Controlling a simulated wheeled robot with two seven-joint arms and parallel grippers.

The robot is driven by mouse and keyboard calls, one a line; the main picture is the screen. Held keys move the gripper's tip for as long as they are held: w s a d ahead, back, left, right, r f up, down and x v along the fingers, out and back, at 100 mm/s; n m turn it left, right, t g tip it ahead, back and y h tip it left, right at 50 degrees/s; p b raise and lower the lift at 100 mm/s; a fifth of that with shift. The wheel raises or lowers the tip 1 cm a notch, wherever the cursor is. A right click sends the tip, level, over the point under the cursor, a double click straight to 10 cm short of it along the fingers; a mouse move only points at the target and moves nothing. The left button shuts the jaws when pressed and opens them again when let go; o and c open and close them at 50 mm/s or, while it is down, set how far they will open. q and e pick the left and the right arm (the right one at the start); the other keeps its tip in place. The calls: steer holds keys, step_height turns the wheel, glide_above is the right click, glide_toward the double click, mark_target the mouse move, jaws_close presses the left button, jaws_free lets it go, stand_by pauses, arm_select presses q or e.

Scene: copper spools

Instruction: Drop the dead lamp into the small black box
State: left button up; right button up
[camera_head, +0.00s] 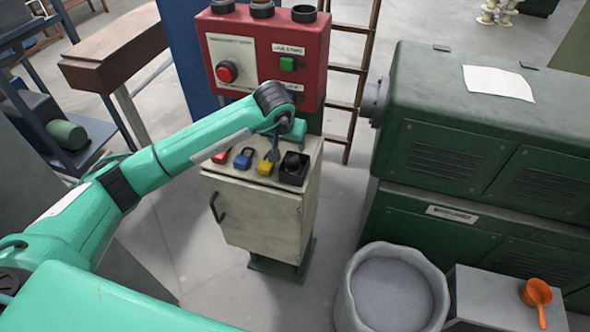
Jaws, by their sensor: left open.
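The small black box (289,179) sits on the top right part of the cream cabinet. A dark rounded object (292,160) shows in its opening; it may be the dead lamp, but it is too small and dark to be sure. My left gripper (273,155) is just left of the box, pointing down over the cabinet top, with its fingers apart. I see nothing held between them. Part of the cabinet top behind it is hidden by my arm. My right gripper is out of view.
Red (221,156), blue (243,158) and yellow (265,168) padlocks lie left of the box. Behind stands a red control panel (312,62) with dark round fittings on top. A green machine (470,150) stands right. A pale sack (345,300) is on the floor.

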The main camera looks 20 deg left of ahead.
arm_select(q)
steer(key=b+v, duration=0.5)
steer(key=v, duration=0.8)
steer(key=shift+s+r, duration=0.2)
steer(key=shift+r, duration=0.1)
